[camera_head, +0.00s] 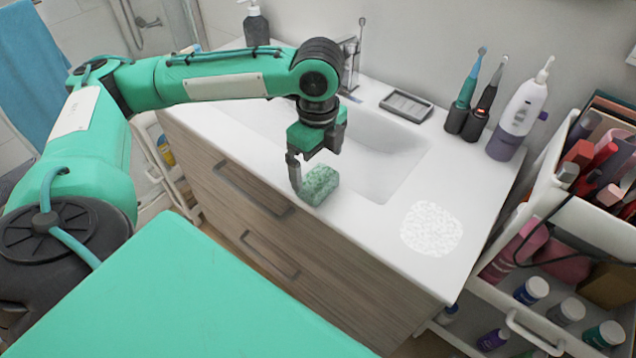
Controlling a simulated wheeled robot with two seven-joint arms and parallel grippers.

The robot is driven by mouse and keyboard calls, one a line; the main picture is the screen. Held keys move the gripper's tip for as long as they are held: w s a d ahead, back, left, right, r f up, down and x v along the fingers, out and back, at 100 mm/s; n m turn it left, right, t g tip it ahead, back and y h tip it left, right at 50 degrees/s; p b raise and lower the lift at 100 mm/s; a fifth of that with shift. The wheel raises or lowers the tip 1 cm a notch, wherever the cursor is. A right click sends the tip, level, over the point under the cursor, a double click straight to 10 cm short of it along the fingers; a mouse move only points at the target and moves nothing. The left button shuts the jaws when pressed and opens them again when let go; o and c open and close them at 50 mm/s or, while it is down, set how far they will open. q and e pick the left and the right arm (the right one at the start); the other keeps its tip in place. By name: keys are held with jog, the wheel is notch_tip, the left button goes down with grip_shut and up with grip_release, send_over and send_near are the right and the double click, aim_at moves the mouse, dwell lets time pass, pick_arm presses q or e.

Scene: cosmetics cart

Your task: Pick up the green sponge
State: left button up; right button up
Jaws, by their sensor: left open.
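The green sponge (320,185) is a speckled green block on the white counter, at the front rim of the sink. My left gripper (308,180) is over it, pointing down. One dark finger shows at the sponge's left side; the other finger is hard to make out. The jaws are open, and I cannot tell whether a finger touches the sponge. My right gripper is not in view.
The sink basin (385,155) lies behind the sponge. A soap dish (406,106), electric toothbrushes (463,105) and a white-purple bottle (517,115) stand along the back. A round white textured patch (431,229) lies on the right. The cosmetics cart (535,318) stands at far right.

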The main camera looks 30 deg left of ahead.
pick_arm(q)
notch_tip(320, 180, down, 4)
jog(key=shift+f, duration=0.7)
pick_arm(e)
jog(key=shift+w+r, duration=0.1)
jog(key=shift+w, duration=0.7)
pick_arm(q)
jog(key=c, duration=0.9)
jog(key=shift+c, duration=1)
jog(key=shift+r, duration=0.75)
notch_tip(320, 180, up, 8)
jog(key=shift+r+p, duration=0.1)
jog(key=shift+p, duration=0.25)
notch_tip(320, 180, up, 10)
send_over(318, 178)
jog(key=shift+r+p, duration=0.2)
jog(key=shift+p, duration=0.15)
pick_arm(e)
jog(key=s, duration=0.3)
